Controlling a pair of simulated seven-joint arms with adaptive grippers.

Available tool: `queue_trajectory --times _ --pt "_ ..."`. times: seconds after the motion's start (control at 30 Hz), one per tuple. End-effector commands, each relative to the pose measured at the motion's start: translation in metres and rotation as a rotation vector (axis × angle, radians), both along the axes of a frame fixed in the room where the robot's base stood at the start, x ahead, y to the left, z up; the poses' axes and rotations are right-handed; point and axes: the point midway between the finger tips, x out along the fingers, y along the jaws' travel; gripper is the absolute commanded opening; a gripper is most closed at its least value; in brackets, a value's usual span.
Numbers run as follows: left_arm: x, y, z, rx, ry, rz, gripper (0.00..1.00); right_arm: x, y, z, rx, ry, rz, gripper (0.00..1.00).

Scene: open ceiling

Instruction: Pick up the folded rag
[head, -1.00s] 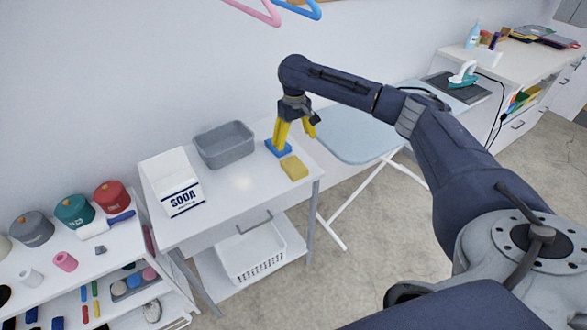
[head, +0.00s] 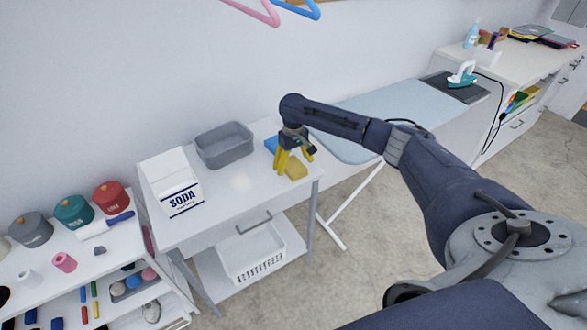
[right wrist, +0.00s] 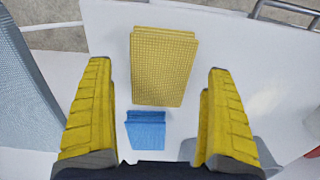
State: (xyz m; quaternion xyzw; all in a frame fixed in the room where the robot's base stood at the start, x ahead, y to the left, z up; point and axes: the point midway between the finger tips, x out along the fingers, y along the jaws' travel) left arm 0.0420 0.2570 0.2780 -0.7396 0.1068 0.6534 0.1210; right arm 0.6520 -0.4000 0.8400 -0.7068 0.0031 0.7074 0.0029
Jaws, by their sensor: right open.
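A yellow folded rag (head: 297,171) with a waffle texture lies flat on the white table near its right front corner. In the right wrist view the rag (right wrist: 164,70) shows two slightly offset layers. My right gripper (head: 294,164) points down over the rag, its yellow fingers apart. In the right wrist view the open fingers (right wrist: 160,72) stand left and right of the rag with nothing between them held. Whether the fingertips touch the table I cannot tell. My left gripper is not in view.
A blue item (right wrist: 146,130) lies beside the rag, partly hidden by the gripper in the head view. A grey bin (head: 224,147) and a white soda box (head: 171,182) stand left on the table (head: 232,205). An ironing board (head: 385,110) stands at the right.

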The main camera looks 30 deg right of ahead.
Motion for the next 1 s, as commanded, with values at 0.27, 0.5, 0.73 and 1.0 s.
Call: queue_trajectory --times 0.27,0.5,0.73,1.0 --pt "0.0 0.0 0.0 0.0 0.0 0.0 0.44 0.0 0.0 -0.019 0.001 -0.001 -0.001 0.89" --pt "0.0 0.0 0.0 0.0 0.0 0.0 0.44 0.0 0.0 -0.02 0.001 -0.001 0.0 0.89" --pt "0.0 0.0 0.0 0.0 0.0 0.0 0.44 0.0 0.0 -0.019 0.0 -0.001 0.0 0.62" --pt "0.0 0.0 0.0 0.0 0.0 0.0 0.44 0.0 0.0 -0.019 0.0 -0.001 0.0 0.32"
